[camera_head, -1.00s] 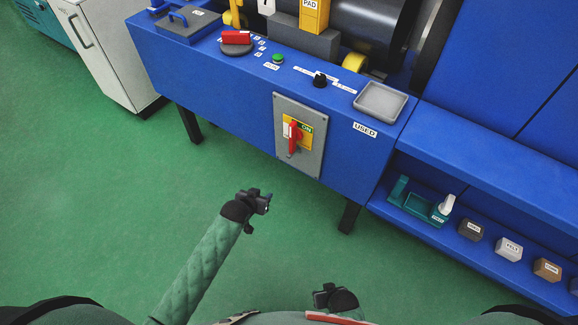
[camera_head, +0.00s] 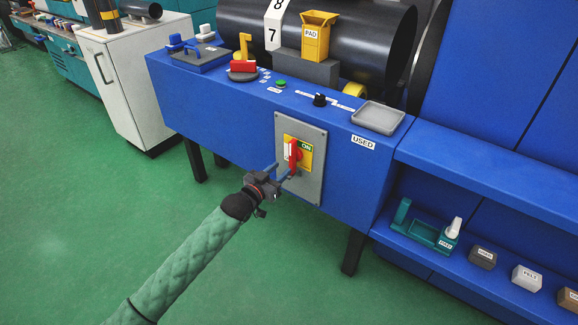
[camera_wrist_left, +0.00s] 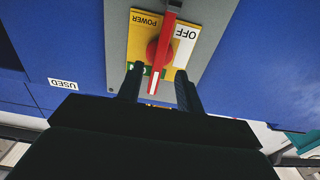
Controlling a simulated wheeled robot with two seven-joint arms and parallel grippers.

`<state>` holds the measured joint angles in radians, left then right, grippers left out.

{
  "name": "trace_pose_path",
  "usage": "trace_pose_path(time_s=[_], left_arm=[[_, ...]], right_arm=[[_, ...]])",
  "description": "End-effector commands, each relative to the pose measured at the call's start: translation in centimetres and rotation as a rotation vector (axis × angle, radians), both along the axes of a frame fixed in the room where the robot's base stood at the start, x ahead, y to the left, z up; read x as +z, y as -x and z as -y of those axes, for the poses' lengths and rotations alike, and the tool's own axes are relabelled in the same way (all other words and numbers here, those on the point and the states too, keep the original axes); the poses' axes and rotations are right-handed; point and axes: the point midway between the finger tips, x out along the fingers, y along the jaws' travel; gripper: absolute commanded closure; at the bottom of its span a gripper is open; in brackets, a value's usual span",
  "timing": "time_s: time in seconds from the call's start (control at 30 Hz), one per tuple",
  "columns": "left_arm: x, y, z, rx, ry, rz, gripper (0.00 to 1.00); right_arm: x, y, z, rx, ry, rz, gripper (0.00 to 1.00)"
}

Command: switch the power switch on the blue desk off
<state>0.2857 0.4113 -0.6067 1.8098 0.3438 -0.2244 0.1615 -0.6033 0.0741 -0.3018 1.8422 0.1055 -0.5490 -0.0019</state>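The power switch is a red rotary handle (camera_head: 294,155) on a yellow plate, mounted on a grey panel (camera_head: 315,167) on the front of the blue desk (camera_head: 225,120). The handle stands upright, and an ON label shows at the plate's upper right. My left gripper (camera_head: 280,172) is open just in front of the handle's lower part. In the left wrist view, the red handle (camera_wrist_left: 160,50) lies between the two spread fingers (camera_wrist_left: 157,88), with a gap on each side. The OFF and POWER labels also show there. My right gripper is out of view.
On the desk top are a green button (camera_head: 281,84), a black knob (camera_head: 320,99) and a grey tray (camera_head: 379,117). A blue shelf with a teal holder (camera_head: 425,232) and several blocks stands at the right. The green floor in front is clear.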

Motion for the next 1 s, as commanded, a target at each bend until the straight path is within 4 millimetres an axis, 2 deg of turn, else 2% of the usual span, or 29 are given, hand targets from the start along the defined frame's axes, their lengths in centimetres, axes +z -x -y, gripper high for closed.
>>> trace_pose_path(time_s=[0.2, 0.4, 0.77, 0.8, 0.97, 1.0], left_arm=[[0.1, -2.7, 2.0, 0.0, 0.0, 0.001, 0.64], [0.0, -4.3, 3.1, 0.0, -0.001, -0.001, 0.64], [0.0, -4.8, 3.5, 0.0, -0.001, -0.001, 0.64], [0.0, -4.8, 3.5, 0.0, -0.001, -0.001, 0.66], [0.0, -4.8, 3.5, 0.0, -0.001, -0.001, 0.97], [0.0, -4.8, 3.5, 0.0, -0.001, -0.001, 1.0]], right_arm=[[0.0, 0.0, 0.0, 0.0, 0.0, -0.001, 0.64], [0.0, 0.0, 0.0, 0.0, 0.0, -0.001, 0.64], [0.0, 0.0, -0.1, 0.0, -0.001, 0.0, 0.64], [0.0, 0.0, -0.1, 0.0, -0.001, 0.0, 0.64], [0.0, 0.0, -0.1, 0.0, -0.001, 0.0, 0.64], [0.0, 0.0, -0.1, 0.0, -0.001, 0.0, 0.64]])
